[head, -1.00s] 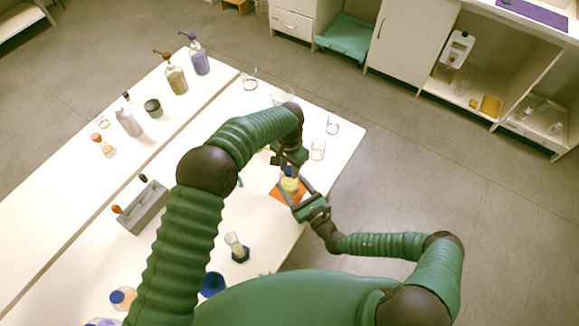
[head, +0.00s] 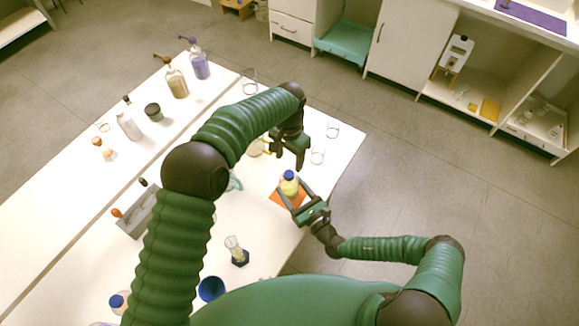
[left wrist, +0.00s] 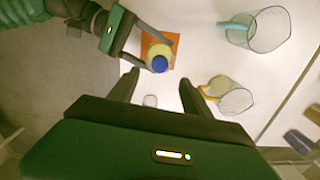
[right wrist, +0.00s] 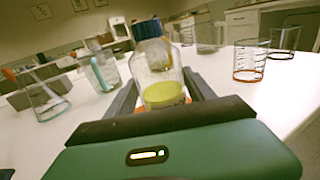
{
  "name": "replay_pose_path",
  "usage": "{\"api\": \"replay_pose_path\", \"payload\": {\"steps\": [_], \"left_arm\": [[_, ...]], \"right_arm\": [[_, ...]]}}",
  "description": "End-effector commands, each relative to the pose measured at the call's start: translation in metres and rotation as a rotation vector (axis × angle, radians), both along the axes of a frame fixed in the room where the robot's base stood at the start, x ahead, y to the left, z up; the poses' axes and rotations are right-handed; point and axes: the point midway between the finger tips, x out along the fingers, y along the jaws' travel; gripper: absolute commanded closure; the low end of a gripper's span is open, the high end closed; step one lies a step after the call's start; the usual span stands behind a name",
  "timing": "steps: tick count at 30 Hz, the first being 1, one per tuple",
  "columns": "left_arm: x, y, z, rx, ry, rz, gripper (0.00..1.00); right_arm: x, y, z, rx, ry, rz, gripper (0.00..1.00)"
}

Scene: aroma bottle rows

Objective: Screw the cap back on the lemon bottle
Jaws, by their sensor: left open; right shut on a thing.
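The lemon bottle (head: 289,184) is clear with yellow liquid and stands upright on an orange mat (head: 276,196). A blue cap (right wrist: 147,29) sits on its neck in the right wrist view; I cannot tell how tight it is. The bottle also shows from above in the left wrist view (left wrist: 160,51). My right gripper (head: 297,200) is shut on the bottle's body from the front right. My left gripper (head: 289,160) is open and empty, above and behind the bottle, apart from the cap. In the left wrist view its fingers (left wrist: 160,85) are spread with nothing between them.
Handled measuring jugs (left wrist: 258,31) (left wrist: 232,98) stand near the bottle. Glass beakers (right wrist: 250,62) stand at the table's far right end. A grey rack (head: 141,209) lies at left.

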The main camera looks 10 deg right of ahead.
Motion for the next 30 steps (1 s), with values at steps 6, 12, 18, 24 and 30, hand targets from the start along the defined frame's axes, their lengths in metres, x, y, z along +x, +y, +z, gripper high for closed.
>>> {"api": "replay_pose_path", "payload": {"steps": [6,12,18,24,30], "left_arm": [[0.001,-0.001,0.036,-0.001,-0.002,-0.002,0.43],[0.0,0.0,0.042,0.001,0.001,-0.002,0.43],[0.0,0.0,0.042,0.001,0.001,-0.002,0.43],[0.001,0.0,0.042,0.0,0.0,-0.001,0.43],[0.001,0.0,0.042,0.0,0.0,-0.001,0.43]], "right_arm": [[0.0,0.0,0.0,0.0,0.0,0.0,1.0],[0.0,0.0,0.0,0.0,0.0,0.0,1.0],[0.0,0.0,0.0,0.0,0.0,0.0,0.31],[0.0,0.0,0.0,0.0,0.0,0.0,0.12],[0.0,0.0,0.0,0.0,0.0,0.0,0.12]]}}
